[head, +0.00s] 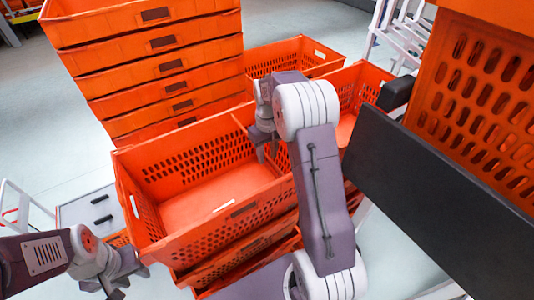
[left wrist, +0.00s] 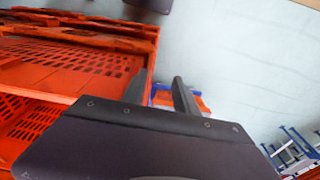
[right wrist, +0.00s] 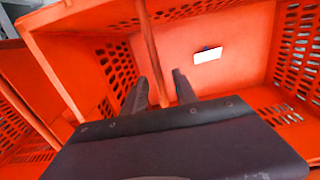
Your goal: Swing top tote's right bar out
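The top tote (head: 150,205) is an open orange crate on the middle stack, with slotted walls and a white label on its floor. Its right bar (head: 241,124), a thin orange rod, shows near the tote's right end; my right arm hides much of that end. In the right wrist view the bar (right wrist: 149,50) runs down between the fingers of my right gripper (right wrist: 161,83), which are apart. Contact with the bar cannot be told. My right gripper (head: 266,145) is over the tote. My left gripper (head: 125,280) is open and empty, outside the tote's near left corner; its fingers are apart (left wrist: 158,85).
A tall stack of orange totes (head: 165,70) stands behind at the left. More open totes (head: 300,55) stand behind and to the right. A dark panel (head: 430,195) and a slotted orange tote wall (head: 490,90) fill the right side.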

